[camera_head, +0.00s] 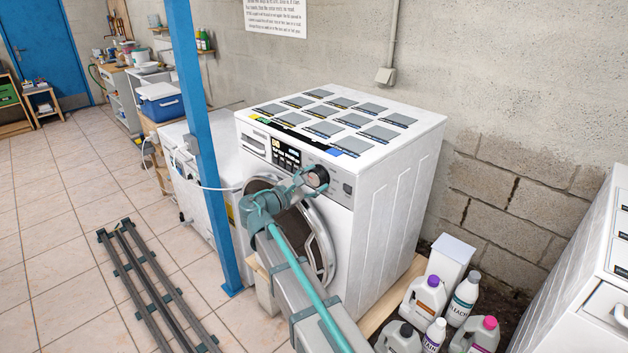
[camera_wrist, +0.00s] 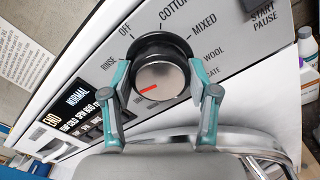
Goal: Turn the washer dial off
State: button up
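The washer dial (camera_wrist: 161,80) has a silver face and a black collar and sits on the front panel of the white washer (camera_head: 372,210). Its red mark points to the lower left, toward a label I cannot read fully. The OFF label is above it, to the upper left. My gripper (camera_wrist: 160,72) has its two teal fingers on either side of the dial, apart, with what looks like a narrow gap at each side. In the head view my gripper (camera_head: 312,180) is at the panel and partly covers the dial (camera_head: 317,177).
The washer's display (camera_wrist: 80,110) reads END and NORMAL. The round door (camera_wrist: 250,140) is below the dial. A blue post (camera_head: 195,120) stands left of the washer. Several bottles (camera_head: 463,298) stand at the right, near another white appliance (camera_head: 590,270). Sample cards lie on the washer top.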

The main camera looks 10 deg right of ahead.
jog(key=c, duration=0.3)
jog(key=shift+f+m+b, duration=0.15)
jog(key=shift+m+b, duration=0.15)
jog(key=shift+b, duration=0.2)
jog(key=m+b, duration=0.2)
jog(key=b, duration=0.2)
jog(key=shift+f, duration=0.2)
jog(key=m+b, duration=0.4)
jog(key=b, duration=0.3)
jog(key=shift+m, duration=0.4)
jog(key=m+b, duration=0.4)
jog(key=b, duration=0.2)
jog(key=m+b, duration=0.3)
jog(key=b, duration=0.1)
jog(key=shift+r+m, duration=0.15)
jog(key=shift+m, duration=0.25)
jog(key=shift+r+m+b, duration=0.1)
jog(key=shift+m+b, duration=0.2)
jog(key=shift+b, duration=0.2)
jog(key=shift+r, duration=0.1)
